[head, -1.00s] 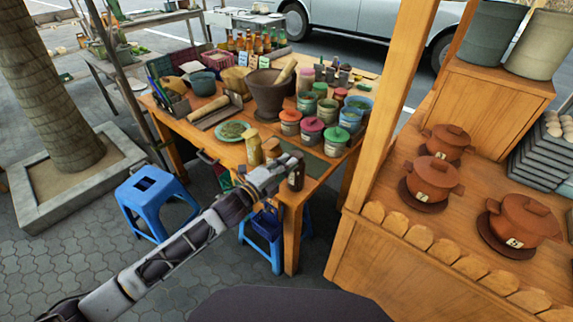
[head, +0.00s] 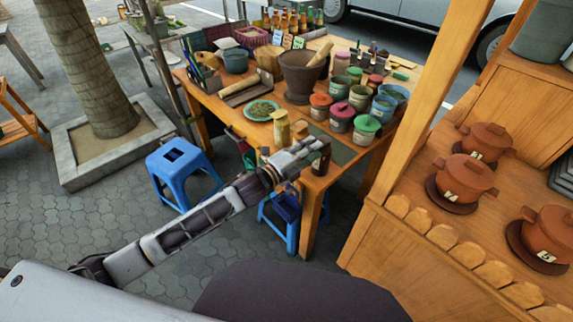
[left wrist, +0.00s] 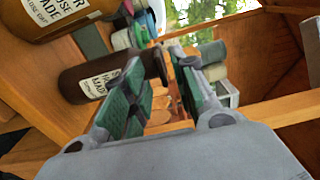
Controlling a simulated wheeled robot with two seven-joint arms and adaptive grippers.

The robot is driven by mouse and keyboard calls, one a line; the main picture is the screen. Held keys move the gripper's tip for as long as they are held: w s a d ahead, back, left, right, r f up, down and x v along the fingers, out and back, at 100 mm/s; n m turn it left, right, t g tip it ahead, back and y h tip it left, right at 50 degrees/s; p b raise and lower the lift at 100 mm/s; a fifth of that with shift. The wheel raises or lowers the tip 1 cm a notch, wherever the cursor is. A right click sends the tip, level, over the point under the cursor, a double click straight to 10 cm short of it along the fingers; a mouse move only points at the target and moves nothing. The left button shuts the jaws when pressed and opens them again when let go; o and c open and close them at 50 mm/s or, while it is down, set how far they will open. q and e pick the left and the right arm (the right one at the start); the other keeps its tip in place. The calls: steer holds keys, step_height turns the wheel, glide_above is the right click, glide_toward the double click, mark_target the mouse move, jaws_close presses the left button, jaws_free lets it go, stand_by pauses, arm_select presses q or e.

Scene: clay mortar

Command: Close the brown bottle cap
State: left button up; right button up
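The brown bottle (head: 321,160) stands at the table's near right corner. In the left wrist view the brown bottle (left wrist: 85,84) appears sideways, with a white label and its dark cap end (left wrist: 158,64) pointing right. That end is at the far side of my left gripper's fingers; I cannot tell whether they touch or how the cap sits. My left gripper (head: 308,148) is beside the bottle's top in the head view. In the left wrist view its green-padded fingers (left wrist: 165,78) are apart, with nothing clearly held. My right gripper is not in view.
A yellow-brown jar (head: 281,128) stands left of the bottle on the wooden table. Lidded jars (head: 341,117), a large mortar (head: 299,77) and a green plate (head: 262,110) stand behind. A wooden post (head: 420,100) and a counter with clay pots (head: 465,177) are at right.

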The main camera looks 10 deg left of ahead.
arm_select(q)
steer(key=v, duration=1)
steer(key=shift+s+a, duration=0.2)
steer(key=shift+s, duration=0.1)
stand_by(0.4)
stand_by(0.5)
